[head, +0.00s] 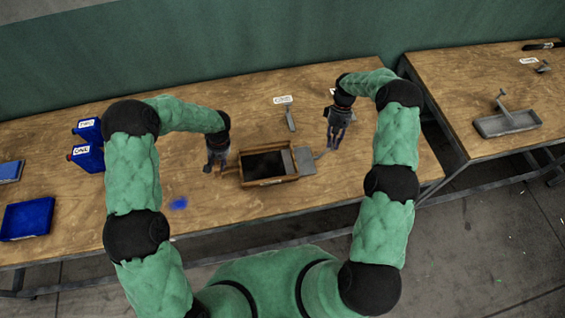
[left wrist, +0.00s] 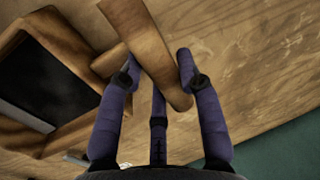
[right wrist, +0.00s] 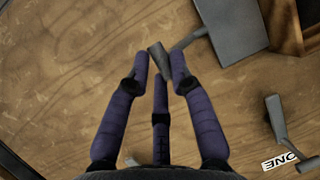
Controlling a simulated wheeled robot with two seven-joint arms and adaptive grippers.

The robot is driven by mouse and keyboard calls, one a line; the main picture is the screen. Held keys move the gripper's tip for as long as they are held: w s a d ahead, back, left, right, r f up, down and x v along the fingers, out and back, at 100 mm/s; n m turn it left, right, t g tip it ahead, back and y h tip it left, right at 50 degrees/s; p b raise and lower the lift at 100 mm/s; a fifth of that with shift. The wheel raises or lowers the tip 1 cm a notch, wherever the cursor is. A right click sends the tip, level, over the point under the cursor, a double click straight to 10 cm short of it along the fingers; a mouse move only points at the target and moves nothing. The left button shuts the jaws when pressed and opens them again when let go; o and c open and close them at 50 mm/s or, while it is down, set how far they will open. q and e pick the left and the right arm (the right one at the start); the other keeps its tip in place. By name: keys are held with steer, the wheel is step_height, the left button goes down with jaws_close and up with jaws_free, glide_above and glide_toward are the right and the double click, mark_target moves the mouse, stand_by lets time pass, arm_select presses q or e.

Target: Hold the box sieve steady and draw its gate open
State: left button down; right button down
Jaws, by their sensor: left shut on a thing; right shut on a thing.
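The wooden box sieve (head: 246,180) with a dark inside sits on the middle table. My left gripper (head: 216,170) is at its left end. In the left wrist view my left fingers (left wrist: 158,75) are shut on the sieve's flat wooden handle (left wrist: 143,38). The gate, a grey plate (head: 305,160), sticks out from the sieve's right end; it also shows in the right wrist view (right wrist: 232,25). My right gripper (head: 332,147) is right of the gate, with its fingers (right wrist: 158,68) shut on the grey handle (right wrist: 188,40) of the gate.
A small grey tool (head: 290,118) with a label lies behind the sieve. Blue labelled jugs (head: 88,156) and a blue tray (head: 27,218) stand at the left, near a blue spot (head: 179,203). A grey tray (head: 508,124) is on the right table, across a gap.

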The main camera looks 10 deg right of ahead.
arm_select(q)
steer(key=shift+s+f, duration=0.1)
arm_select(e)
steer(key=c, duration=1)
jaws_free()
steer(key=v, duration=1.2)
arm_select(q)
steer(key=c, duration=0.8)
jaws_free()
steer(key=shift+o, duration=0.2)
arm_select(e)
steer(key=shift+d, duration=0.1)
arm_select(q)
steer(key=shift+r, duration=0.2)
